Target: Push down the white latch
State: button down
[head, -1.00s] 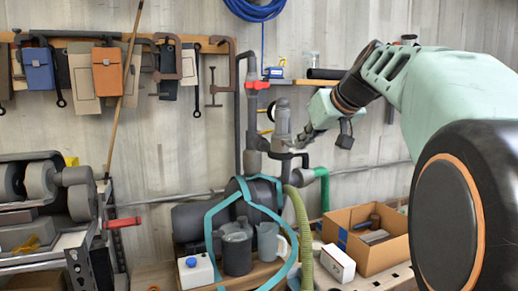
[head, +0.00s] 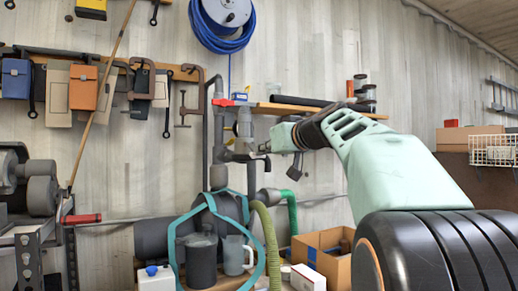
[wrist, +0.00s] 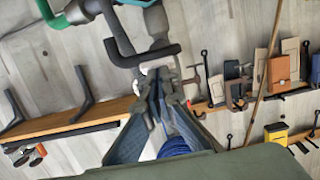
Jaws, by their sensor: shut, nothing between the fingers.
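My gripper (head: 262,148) is shut and empty. In the head view its tips are at the right side of the upright grey pipe fitting (head: 243,128), against the wall. In the wrist view my gripper (wrist: 155,78) points at the same grey pipework, its tips close to a dark bent pipe handle (wrist: 140,57). I cannot tell whether they touch it. I cannot clearly pick out a white latch. A small pale patch (wrist: 153,71) shows by the fingertips in the wrist view, partly hidden by them.
A wooden shelf (head: 285,108) runs above my gripper. Below stand a grey jug (head: 238,255), a black tank (head: 155,238) and a cardboard box (head: 318,243). A green hose (head: 289,205) hangs close by.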

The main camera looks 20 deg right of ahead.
jog(key=f+b, duration=0.1)
jog(key=b, duration=0.2)
jog(key=w+f+b, duration=0.1)
jog(key=f+b, duration=0.1)
jog(key=b, duration=0.1)
jog(key=shift+w+a+t, duration=0.1)
jog(key=shift+t, duration=0.3)
